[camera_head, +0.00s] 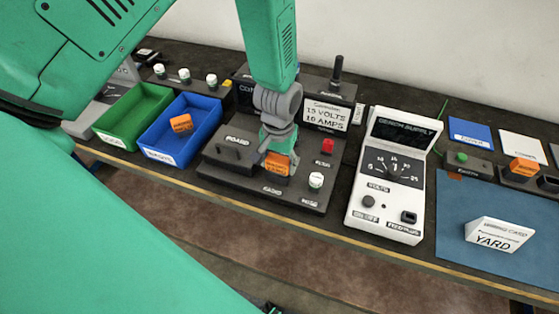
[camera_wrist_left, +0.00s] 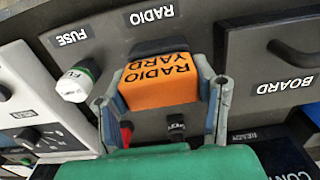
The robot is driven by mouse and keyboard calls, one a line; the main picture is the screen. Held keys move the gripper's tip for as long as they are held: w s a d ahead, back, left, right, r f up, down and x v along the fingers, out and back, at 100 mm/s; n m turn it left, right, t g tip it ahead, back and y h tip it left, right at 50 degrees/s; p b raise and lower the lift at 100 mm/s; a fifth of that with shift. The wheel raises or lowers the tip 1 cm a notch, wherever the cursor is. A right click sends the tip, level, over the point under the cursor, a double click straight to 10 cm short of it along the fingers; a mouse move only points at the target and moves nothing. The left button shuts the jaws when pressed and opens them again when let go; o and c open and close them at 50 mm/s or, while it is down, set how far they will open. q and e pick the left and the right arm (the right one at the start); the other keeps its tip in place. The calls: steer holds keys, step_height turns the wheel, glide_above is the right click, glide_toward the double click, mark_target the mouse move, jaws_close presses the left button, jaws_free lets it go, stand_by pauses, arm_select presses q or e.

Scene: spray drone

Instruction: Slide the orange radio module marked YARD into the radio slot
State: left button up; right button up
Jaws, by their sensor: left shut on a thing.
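The orange radio module (camera_head: 277,164) is held at the front of the dark console (camera_head: 222,168). In the left wrist view the module (camera_wrist_left: 157,82) reads RADIO YARD and sits between both grey fingers. My left gripper (camera_head: 270,152) is shut on it. The dark radio slot (camera_wrist_left: 160,47) lies at the module's far end, beside the label RADIO. The module hides part of the slot, and I cannot tell whether its end is inside. My right gripper is not in view.
A white-capped fuse (camera_head: 316,181) stands close right of the module. The BOARD block (camera_head: 230,150) is on its left. A white bench supply (camera_head: 396,150) stands right of the console. A blue bin (camera_head: 153,140) holds another orange module (camera_head: 181,123); a third (camera_head: 524,170) sits far right.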

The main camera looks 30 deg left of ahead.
mark_target(279, 158)
arm_select(q)
steer(key=shift+f, duration=0.45)
steer(key=o, duration=1.6)
steer(key=shift+r, duration=0.2)
step_height(279, 158, up, 12)
steer(key=shift+f, duration=0.25)
